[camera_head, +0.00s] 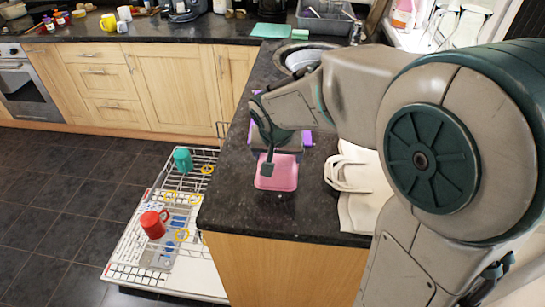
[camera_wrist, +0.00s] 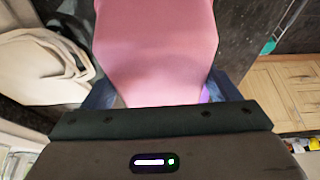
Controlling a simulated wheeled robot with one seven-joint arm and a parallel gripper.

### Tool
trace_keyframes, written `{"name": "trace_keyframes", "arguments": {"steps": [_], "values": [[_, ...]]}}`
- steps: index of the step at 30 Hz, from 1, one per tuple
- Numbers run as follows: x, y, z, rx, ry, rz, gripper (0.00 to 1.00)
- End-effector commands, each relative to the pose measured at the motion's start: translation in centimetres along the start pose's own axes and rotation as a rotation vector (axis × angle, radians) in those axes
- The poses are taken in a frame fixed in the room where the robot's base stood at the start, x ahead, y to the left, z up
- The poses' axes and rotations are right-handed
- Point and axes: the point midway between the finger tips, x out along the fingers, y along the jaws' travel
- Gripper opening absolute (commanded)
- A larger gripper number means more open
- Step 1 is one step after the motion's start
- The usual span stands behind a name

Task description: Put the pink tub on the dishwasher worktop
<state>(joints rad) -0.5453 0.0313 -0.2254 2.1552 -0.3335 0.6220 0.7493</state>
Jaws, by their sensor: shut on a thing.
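The pink tub (camera_head: 283,174) is over the dark granite worktop (camera_head: 245,205), near the end above the open dishwasher. My gripper (camera_head: 268,167) is shut on it, with a dark finger seen against its near side. In the wrist view the pink tub (camera_wrist: 155,45) fills the top middle, between the fingers of my gripper (camera_wrist: 158,95). I cannot tell whether the tub touches the worktop or is held just above it.
A purple-edged thing (camera_head: 307,138) is partly hidden behind my gripper. A cream cloth bag (camera_head: 358,185) lies to the right of the tub. The dishwasher's pulled-out rack (camera_head: 140,240) holds a red mug (camera_head: 153,224) and a teal cup (camera_head: 183,159). The worktop's front-left corner is clear.

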Motion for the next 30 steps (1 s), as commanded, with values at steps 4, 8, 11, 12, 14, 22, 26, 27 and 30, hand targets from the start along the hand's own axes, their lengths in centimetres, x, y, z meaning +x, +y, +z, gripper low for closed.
{"name": "trace_keyframes", "arguments": {"steps": [4,8,11,12,14,22,26,27,30], "values": [[1.4,-0.5,-1.1,0.005,0.003,-0.005,0.59],[2.6,-1.4,-1.7,0.005,0.002,-0.005,0.59],[3.1,-1.8,-1.9,0.004,0.001,-0.004,0.59],[3.4,-1.9,-1.8,0.003,0.000,-0.003,0.59],[4.0,-1.8,-1.5,0.003,-0.001,-0.004,0.59],[6.5,-1.4,-0.2,0.006,0.002,-0.009,0.59],[6.6,-1.4,-0.3,0.007,0.003,-0.010,0.59],[6.6,-1.5,-0.2,0.006,0.003,-0.010,0.59],[6.7,-1.5,-0.2,0.006,0.003,-0.010,0.59]]}}
